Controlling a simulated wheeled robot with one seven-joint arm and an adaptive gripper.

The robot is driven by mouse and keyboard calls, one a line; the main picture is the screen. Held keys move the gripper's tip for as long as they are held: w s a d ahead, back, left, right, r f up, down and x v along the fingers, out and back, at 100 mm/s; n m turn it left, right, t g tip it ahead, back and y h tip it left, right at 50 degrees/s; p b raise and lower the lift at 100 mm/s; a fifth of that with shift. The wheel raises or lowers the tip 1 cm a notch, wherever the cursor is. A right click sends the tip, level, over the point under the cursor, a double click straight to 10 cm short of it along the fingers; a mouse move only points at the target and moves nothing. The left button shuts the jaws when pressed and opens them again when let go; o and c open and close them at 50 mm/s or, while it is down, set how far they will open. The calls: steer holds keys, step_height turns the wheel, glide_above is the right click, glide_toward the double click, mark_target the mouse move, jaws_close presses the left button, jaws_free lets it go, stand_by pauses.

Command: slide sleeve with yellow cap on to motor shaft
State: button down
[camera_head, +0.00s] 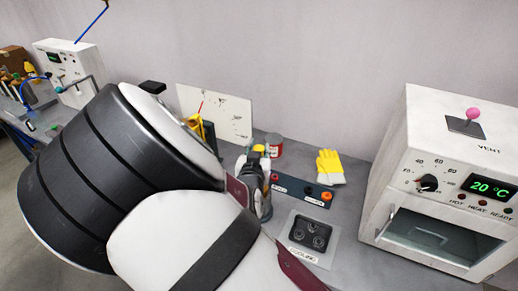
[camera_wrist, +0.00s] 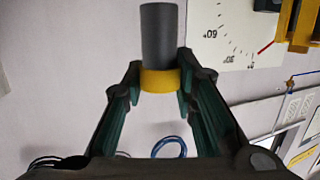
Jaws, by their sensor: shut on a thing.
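In the wrist view my gripper (camera_wrist: 159,86) is shut on the sleeve's yellow cap (camera_wrist: 159,80). The sleeve's dark grey cylinder (camera_wrist: 160,35) extends beyond the fingertips toward the top of the picture. In the head view my gripper (camera_head: 255,172) is above the bench, partly hidden by my arm; a little yellow shows at its tip. I cannot pick out the motor shaft with certainty in either view. A yellow fixture (camera_head: 197,125) stands left of my gripper in the head view, and a yellow part (camera_wrist: 298,25) shows at the wrist view's upper right.
A white dial board (camera_head: 225,112) leans at the wall behind. A red can (camera_head: 274,145), a yellow-and-white glove (camera_head: 329,167), a socket strip (camera_head: 303,191) and a holder plate (camera_head: 310,238) are on the bench. A white oven (camera_head: 400,190) blocks the right side.

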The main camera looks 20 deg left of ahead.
steer(key=shift+s, duration=0.1)
steer(key=shift+f, duration=0.15)
steer(key=shift+f+b, duration=0.5)
steer(key=shift+f, duration=2.3)
steer(key=shift+p, duration=0.6)
steer(key=shift+f+b, duration=0.4)
steer(key=shift+f, duration=0.95)
